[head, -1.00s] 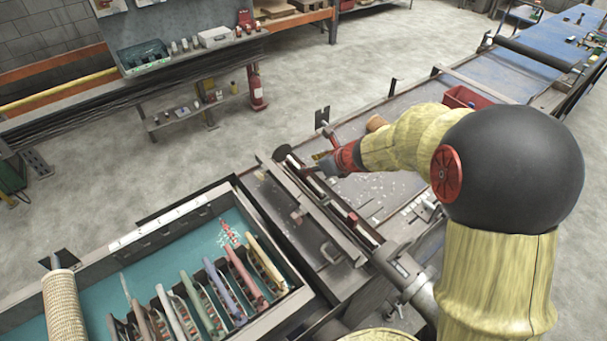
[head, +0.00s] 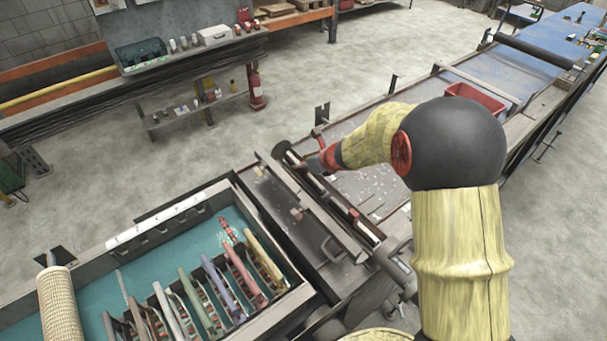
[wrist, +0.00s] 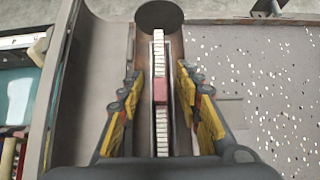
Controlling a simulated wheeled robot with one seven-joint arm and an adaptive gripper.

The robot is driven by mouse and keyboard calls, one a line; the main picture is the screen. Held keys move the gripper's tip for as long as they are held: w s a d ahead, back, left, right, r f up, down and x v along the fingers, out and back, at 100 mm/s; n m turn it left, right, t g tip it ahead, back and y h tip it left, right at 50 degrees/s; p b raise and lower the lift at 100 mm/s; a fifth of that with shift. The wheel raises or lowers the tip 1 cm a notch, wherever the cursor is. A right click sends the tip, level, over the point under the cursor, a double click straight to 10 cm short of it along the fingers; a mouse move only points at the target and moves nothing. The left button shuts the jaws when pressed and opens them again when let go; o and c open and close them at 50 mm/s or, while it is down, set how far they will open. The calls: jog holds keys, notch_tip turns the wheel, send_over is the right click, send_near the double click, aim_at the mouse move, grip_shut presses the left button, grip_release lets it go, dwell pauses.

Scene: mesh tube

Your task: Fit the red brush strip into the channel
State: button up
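My gripper (head: 312,166) is at the far end of a long dark channel (head: 372,236). In the wrist view its two yellow-padded fingers (wrist: 159,90) stand apart, one on each side of a narrow white ribbed strip (wrist: 159,130). A small red block (wrist: 160,91) sits across the strip. A thin gap shows between the strip and each finger. The strip runs lengthwise along the channel; how deep it sits I cannot tell. A pinkish-red brush strip (head: 243,270) stands in the tray at lower left.
The blue-floored tray (head: 140,238) holds several brush strips of other colours. A speckled flat surface (wrist: 265,90) lies right of the channel. A red bin (head: 475,98) stands farther along the bench. A round dark end piece (wrist: 159,15) is at the strip's far end.

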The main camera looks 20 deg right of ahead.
jog(key=shift+c, duration=1)
grip_shut()
